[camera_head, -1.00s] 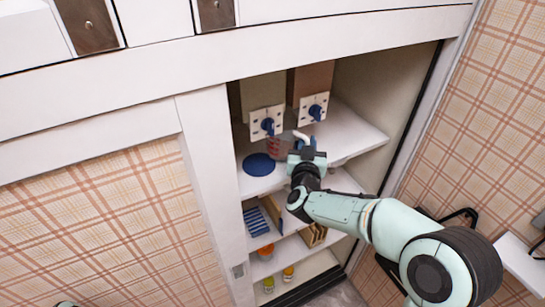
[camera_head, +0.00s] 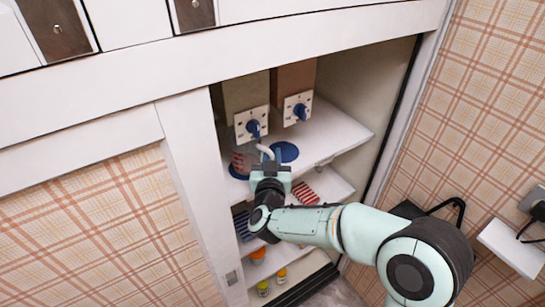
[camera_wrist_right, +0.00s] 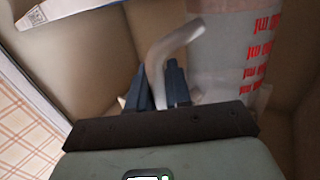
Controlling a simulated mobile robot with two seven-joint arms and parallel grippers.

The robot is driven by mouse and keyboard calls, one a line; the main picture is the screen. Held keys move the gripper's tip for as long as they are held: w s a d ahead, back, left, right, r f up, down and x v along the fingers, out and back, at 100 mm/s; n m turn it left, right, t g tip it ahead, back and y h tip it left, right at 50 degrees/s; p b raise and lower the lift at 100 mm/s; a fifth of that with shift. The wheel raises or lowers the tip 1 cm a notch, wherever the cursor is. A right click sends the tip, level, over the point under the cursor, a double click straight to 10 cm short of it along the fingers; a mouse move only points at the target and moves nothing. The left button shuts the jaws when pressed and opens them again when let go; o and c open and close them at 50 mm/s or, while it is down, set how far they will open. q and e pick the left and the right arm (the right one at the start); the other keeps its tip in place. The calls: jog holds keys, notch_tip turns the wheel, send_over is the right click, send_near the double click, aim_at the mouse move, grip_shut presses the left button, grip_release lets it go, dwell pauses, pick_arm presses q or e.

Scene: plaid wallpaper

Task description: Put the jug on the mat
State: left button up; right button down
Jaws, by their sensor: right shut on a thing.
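The jug (camera_head: 243,163) is clear with red markings and a pale handle (camera_head: 266,150). It is upright at the left of the upper shelf, over a round blue mat (camera_head: 236,173) that shows partly beneath it. I cannot tell whether its base touches this mat. A second round blue mat (camera_head: 286,151) lies bare to the right. My right gripper (camera_head: 268,163) is shut on the handle. In the right wrist view the fingers (camera_wrist_right: 160,88) close around the handle (camera_wrist_right: 168,48), beside the jug body (camera_wrist_right: 230,45). My left gripper is not in view.
Two dispensers with blue taps (camera_head: 253,128) (camera_head: 300,111) hang above the upper shelf (camera_head: 340,137), close over the jug. A white cabinet post (camera_head: 195,180) stands close on the left. The shelf's right part is clear. Lower shelves hold striped items (camera_head: 305,193) and small jars (camera_head: 262,288).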

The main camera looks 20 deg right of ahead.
jog(key=shift+a, duration=0.25)
jog(key=shift+f, duration=0.2)
jog(key=c, duration=1.1)
grip_release()
jog(key=shift+o, duration=0.2)
